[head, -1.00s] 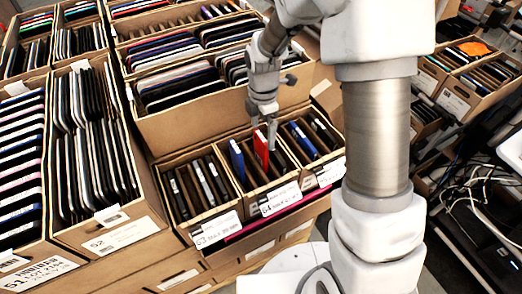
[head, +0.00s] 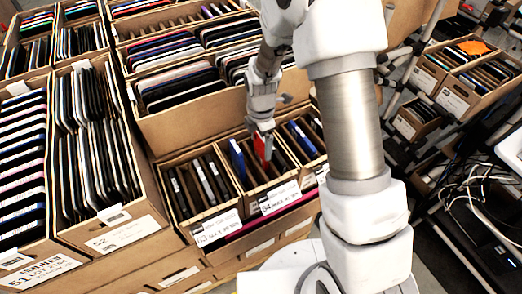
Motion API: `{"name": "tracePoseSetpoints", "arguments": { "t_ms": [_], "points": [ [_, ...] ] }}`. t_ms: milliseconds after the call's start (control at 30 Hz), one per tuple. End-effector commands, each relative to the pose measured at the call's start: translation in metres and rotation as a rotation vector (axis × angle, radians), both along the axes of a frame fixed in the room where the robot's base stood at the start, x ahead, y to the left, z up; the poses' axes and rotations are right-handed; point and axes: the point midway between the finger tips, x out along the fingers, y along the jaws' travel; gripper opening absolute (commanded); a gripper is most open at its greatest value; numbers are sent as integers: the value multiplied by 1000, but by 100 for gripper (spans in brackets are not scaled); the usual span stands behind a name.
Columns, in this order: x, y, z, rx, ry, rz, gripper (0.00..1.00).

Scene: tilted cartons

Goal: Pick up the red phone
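The red phone (head: 259,147) stands on edge in the carton labelled 54 (head: 279,198), to the right of a blue phone (head: 237,159) in the same carton. My gripper (head: 264,135) points down at the top of the red phone, with its fingers at or around the phone's upper edge. The fingers partly hide the phone. They are too small in the head view to tell whether they touch or grip it.
Carton 53 (head: 214,229) with dark phones stands to the left, and another carton with a blue phone (head: 303,139) to the right. A taller carton (head: 190,126) of tablets rises behind. Cables (head: 478,190) lie at the far right.

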Motion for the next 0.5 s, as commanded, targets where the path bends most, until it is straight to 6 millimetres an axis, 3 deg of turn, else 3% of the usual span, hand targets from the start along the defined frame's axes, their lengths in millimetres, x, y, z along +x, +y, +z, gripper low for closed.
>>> {"name": "tracePoseSetpoints", "arguments": {
  "t_ms": [33, 233, 500],
  "points": [
    [0, 0, 0, 0, 0, 0, 68],
    [0, 0, 0, 0, 0, 0, 32],
    [1, 0, 3, 1, -2, 0, 32]
  ]
}}
